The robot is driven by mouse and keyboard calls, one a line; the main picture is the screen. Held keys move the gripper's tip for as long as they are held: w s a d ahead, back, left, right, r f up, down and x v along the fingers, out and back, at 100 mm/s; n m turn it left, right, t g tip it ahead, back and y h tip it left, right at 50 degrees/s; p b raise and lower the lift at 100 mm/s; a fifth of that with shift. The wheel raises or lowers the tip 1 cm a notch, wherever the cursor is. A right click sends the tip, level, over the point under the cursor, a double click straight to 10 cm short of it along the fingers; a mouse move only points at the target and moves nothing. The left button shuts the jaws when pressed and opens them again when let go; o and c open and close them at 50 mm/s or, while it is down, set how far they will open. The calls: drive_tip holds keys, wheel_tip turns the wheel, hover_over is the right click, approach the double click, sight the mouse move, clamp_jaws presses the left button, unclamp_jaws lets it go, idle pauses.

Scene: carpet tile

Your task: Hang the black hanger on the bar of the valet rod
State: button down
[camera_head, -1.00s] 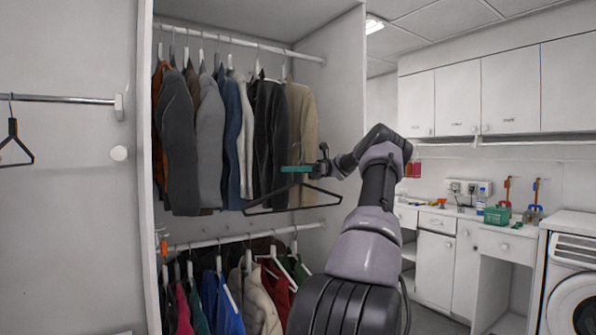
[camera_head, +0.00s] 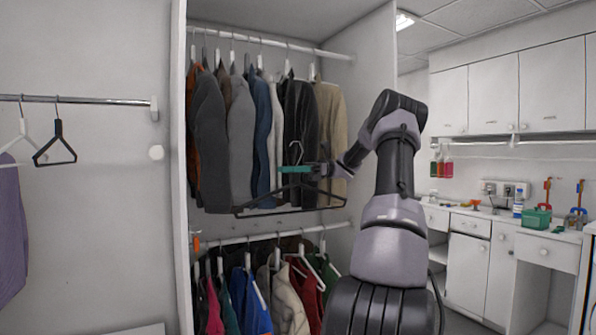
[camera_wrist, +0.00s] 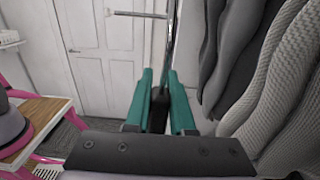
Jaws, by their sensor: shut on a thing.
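My gripper (camera_head: 295,169) has teal fingers and is shut on the black hanger (camera_head: 290,212). The hanger hangs below the fingers in front of the dark jackets, its hook pointing up, apart from any rail. In the wrist view the teal fingers (camera_wrist: 162,100) close around the dark hanger neck (camera_wrist: 159,108), and a shiny metal hook rises above it. The valet rod's chrome bar (camera_head: 105,100) runs level from the left picture edge to a white wall mount, well left of my gripper. Its far left end is out of view.
Another black hanger (camera_head: 55,148) and a white hanger (camera_head: 20,138) with a purple garment (camera_head: 10,235) hang on the bar. The wardrobe's side panel (camera_head: 180,180) stands between the bar and my gripper. Several jackets (camera_head: 240,145) hang close behind the held hanger. The bar's right part is free.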

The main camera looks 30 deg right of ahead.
drive_tip(key=a+f, duration=0.2)
drive_tip(key=a, duration=3.8)
drive_tip(key=shift+a, duration=0.4)
drive_tip(key=shift+s, duration=0.1)
drive_tip(key=c, duration=0.7)
unclamp_jaws()
